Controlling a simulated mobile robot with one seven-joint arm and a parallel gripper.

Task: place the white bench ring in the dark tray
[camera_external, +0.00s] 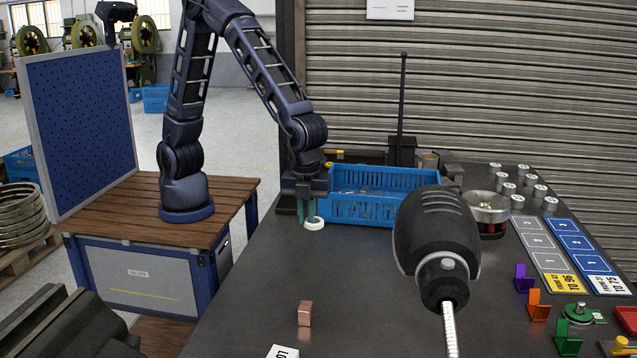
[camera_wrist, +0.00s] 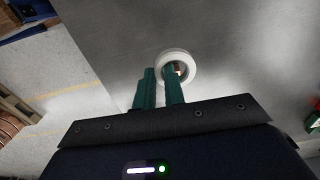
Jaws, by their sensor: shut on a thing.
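The white bench ring (camera_external: 315,224) is at my gripper's fingertips, just left of the blue crate's front corner. My gripper (camera_external: 307,218) points down with its green fingers shut on the ring's wall. In the wrist view, one finger reaches into the hole of the white ring (camera_wrist: 191,66) and the other finger is outside it. The ring is at or just above the dark bench top; I cannot tell whether it touches. I cannot make out the dark tray with certainty; a dark edge (camera_external: 365,157) shows behind the blue crate.
The blue crate (camera_external: 365,209) of small parts stands right beside my gripper. A large black tool (camera_external: 437,240) blocks part of the view at centre right. A copper block (camera_external: 305,313) sits at the front. Several metal cylinders (camera_external: 508,190) stand at the back right. The bench's middle is clear.

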